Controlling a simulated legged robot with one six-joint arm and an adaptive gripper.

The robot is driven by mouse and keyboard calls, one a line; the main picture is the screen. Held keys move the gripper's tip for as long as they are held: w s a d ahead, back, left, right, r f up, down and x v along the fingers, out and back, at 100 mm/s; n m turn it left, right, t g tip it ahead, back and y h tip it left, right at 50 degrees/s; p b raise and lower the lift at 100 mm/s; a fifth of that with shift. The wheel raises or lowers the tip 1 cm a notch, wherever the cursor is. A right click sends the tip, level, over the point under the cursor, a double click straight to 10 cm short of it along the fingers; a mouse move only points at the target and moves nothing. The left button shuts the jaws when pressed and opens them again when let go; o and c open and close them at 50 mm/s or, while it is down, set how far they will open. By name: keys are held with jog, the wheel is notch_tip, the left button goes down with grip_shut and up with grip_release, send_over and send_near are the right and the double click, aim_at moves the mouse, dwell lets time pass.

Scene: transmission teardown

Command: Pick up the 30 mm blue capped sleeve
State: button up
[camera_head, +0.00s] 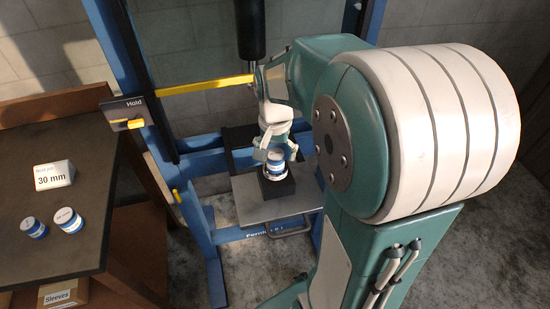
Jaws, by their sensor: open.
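A blue and white capped sleeve (274,168) stands upright on a black block on the press plate. My gripper (275,155) is open and points down over it, with a finger on either side of its top. I cannot tell whether the fingers touch it. The print on the caps is too small to read, so I cannot tell which is 30 mm.
A white sign (54,175) reading "30 mm" stands on the dark table (50,265) behind the sleeves. The blue press frame (185,215) rises around the plate (262,208), with a black ram (250,30) above. A "Hold" panel (127,112) with a yellow lever is on the left post.

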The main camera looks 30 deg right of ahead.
jog(key=shift+f, duration=0.9)
grip_shut()
jog(key=shift+r, duration=0.15)
